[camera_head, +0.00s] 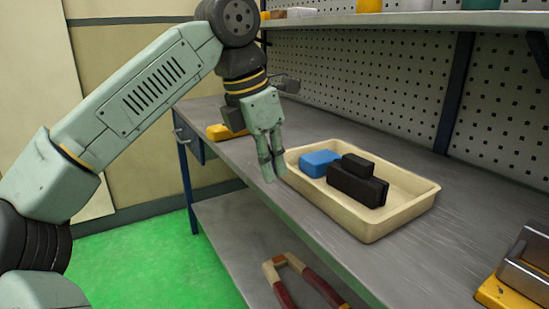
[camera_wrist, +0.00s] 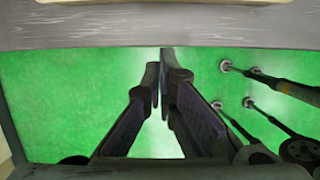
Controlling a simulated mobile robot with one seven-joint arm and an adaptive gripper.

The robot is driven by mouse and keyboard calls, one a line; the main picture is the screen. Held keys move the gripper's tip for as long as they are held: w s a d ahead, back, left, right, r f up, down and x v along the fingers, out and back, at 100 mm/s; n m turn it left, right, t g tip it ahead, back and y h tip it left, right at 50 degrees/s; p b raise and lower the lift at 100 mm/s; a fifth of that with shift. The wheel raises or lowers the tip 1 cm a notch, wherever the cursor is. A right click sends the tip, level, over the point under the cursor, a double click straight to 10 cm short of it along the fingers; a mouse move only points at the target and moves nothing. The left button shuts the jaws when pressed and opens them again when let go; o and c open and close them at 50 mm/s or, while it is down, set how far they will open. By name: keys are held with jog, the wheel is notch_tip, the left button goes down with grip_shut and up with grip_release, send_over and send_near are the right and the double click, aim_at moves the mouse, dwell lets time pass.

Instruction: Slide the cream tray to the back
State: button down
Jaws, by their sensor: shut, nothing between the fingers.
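The cream tray (camera_head: 405,214) is a shallow, open tray on the grey workbench. It holds a blue block (camera_head: 319,162) at its left end and black blocks (camera_head: 357,184) near its middle. My gripper (camera_head: 273,168) points down just off the tray's left front corner, with its fingers shut and empty. In the wrist view the fingers (camera_wrist: 160,62) hang over green floor, just out from the bench's front edge. A thin pale strip at the top of the wrist view may be the tray.
The workbench (camera_head: 480,238) has bare surface to the right of the tray. A perforated back panel (camera_head: 400,85) and a shelf (camera_head: 400,20) stand behind. A yellow item (camera_head: 222,132) lies left, a yellow-and-metal fixture (camera_head: 522,268) front right. Red-handled tool (camera_head: 300,277) sits below.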

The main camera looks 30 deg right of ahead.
jog(key=x, duration=0.6)
jog(key=d, duration=0.3)
jog(key=shift+d, duration=0.15)
jog(key=shift+w+d, duration=0.1)
jog(key=shift+d, duration=0.3)
jog(key=d+p, duration=0.5)
jog(key=d, duration=0.3)
jog(key=w+d+p, duration=0.1)
jog(key=d+p, duration=0.4)
jog(key=d, duration=0.4)
jog(key=d+p, duration=0.5)
jog(key=d, duration=0.4)
jog(key=shift+w+r, duration=0.15)
jog(key=shift+w, duration=0.2)
jog(key=shift+d, duration=0.2)
jog(key=shift+w, duration=0.1)
jog(key=shift+f, duration=0.25)
